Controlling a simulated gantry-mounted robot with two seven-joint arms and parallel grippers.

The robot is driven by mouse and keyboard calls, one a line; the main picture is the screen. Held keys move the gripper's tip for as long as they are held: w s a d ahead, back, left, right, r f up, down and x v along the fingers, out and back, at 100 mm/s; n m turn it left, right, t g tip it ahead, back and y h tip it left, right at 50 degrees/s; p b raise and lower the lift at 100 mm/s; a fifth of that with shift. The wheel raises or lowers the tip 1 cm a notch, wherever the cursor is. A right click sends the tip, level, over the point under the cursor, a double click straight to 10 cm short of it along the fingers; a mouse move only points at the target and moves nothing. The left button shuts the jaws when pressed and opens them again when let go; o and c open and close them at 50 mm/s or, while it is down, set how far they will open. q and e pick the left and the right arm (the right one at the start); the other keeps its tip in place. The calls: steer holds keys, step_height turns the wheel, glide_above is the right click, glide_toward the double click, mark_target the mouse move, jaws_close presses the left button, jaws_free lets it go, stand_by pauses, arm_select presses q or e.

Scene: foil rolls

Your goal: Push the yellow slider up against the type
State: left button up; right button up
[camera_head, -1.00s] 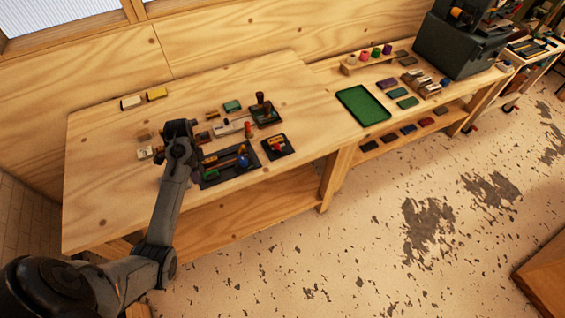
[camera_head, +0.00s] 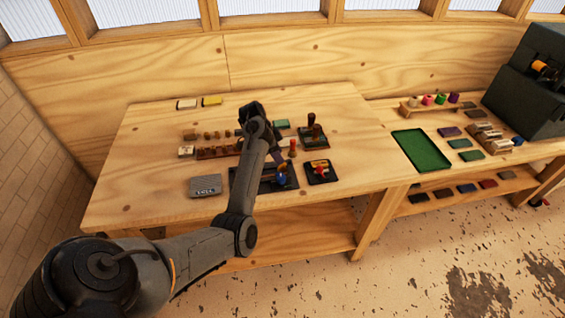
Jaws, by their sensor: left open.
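My left gripper (camera_head: 278,148) is at the end of the arm from the left, above the dark tray (camera_head: 240,184) near the table's front. It is open, but its fingertips are small and hard to make out. In the tray I see a blue knob (camera_head: 281,179) just below the gripper. My forearm covers the tray's left part. I cannot make out the yellow slider; it may be behind my arm. I cannot clearly identify the type either. A reddish-brown rail (camera_head: 215,153) lies behind the tray, left of my arm. My right gripper is not in view.
A grey plate with lettering (camera_head: 205,186) lies left of the arm. A small dark tray with red and yellow parts (camera_head: 321,172) and a wooden-handled stamp (camera_head: 312,128) stand right. A green tray (camera_head: 421,151) is farther right. The table's left front is clear.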

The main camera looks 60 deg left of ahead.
mark_target(282, 166)
arm_select(q)
steer(key=shift+x, duration=2.5)
jaws_close()
